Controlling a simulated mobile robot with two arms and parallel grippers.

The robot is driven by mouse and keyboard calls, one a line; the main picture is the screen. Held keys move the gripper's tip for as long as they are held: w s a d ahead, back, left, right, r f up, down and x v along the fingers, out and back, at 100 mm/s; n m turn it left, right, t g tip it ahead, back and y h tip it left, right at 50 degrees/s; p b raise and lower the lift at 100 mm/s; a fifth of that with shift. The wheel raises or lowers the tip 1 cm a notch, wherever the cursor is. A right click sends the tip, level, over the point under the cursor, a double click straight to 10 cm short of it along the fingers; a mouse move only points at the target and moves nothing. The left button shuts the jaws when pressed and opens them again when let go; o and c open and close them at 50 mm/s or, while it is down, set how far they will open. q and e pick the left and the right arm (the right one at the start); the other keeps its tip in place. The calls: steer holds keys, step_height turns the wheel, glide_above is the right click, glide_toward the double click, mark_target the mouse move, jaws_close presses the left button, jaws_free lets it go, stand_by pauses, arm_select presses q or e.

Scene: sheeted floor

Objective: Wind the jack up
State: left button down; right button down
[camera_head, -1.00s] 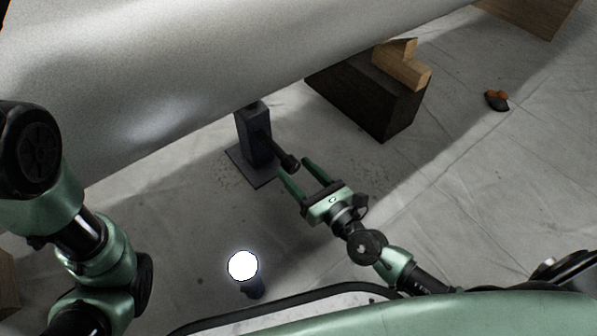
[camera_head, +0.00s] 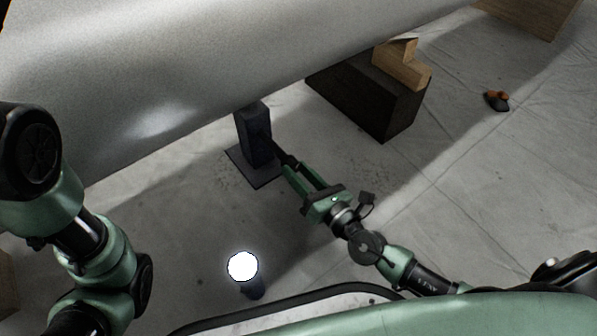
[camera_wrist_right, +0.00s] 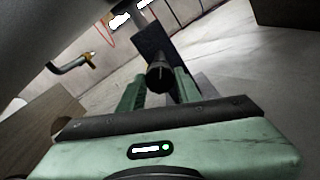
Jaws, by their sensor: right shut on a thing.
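The jack (camera_head: 254,134) is a dark upright post on a square base plate, standing on the sheeted floor under a large grey rounded body (camera_head: 190,75). Its crank handle (camera_head: 288,158) sticks out toward the lower right. My right gripper (camera_head: 297,168) is shut on the handle's knob. In the right wrist view the round black knob (camera_wrist_right: 159,76) sits between the two green fingers, with the jack post (camera_wrist_right: 152,45) behind it. My left arm shows at the left edge of the head view, but its gripper is out of the picture.
A dark block (camera_head: 375,100) with a wooden piece (camera_head: 402,68) on it stands right of the jack. A lit lamp (camera_head: 243,267) stands on the near floor. A small orange and black object (camera_head: 497,100) lies at the right. The floor between is clear.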

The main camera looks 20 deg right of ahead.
steer(key=m, duration=1.4)
steer(key=shift+m, duration=0.3)
steer(key=m, duration=0.3)
steer(key=shift+m, duration=0.3)
steer(key=m, duration=0.3)
steer(key=shift+m, duration=0.4)
steer(key=m, duration=0.6)
steer(key=shift+f, duration=0.1)
steer(key=shift+m, duration=0.4)
steer(key=c, duration=1)
jaws_free()
